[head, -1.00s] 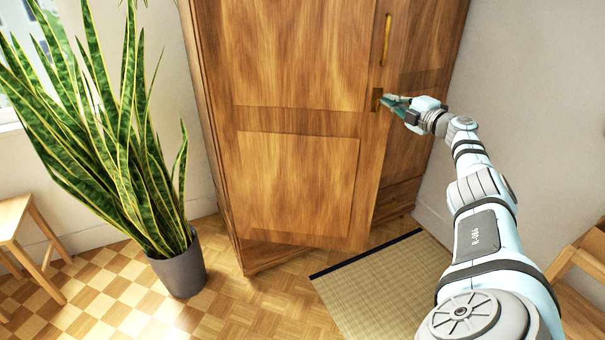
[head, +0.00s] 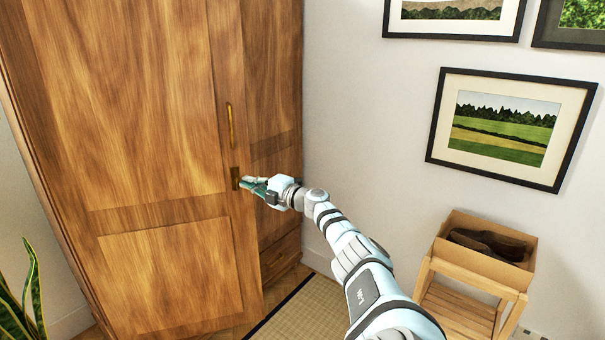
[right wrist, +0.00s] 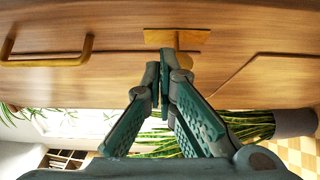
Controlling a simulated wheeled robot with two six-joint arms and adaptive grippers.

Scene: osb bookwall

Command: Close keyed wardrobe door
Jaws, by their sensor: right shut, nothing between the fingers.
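The wooden wardrobe door (head: 155,110) fills the left of the head view and stands ajar, its free edge out in front of the wardrobe's right part. It has a long brass handle (head: 231,125) with a brass lock plate (head: 235,178) below. My right gripper (head: 246,183) is at the lock plate with its fingers shut and empty. In the right wrist view the shut fingertips (right wrist: 160,62) are close to the lock plate (right wrist: 177,38) and a small brass key part (right wrist: 183,61); I cannot tell whether they touch. My left gripper is not in view.
Drawers (head: 280,255) show at the wardrobe's lower right. A tatami mat (head: 298,312) lies on the floor before it. A wooden stand (head: 460,308) with a box of shoes (head: 492,245) is at the right. A plant (head: 25,300) is at the lower left. Framed pictures (head: 508,130) hang on the wall.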

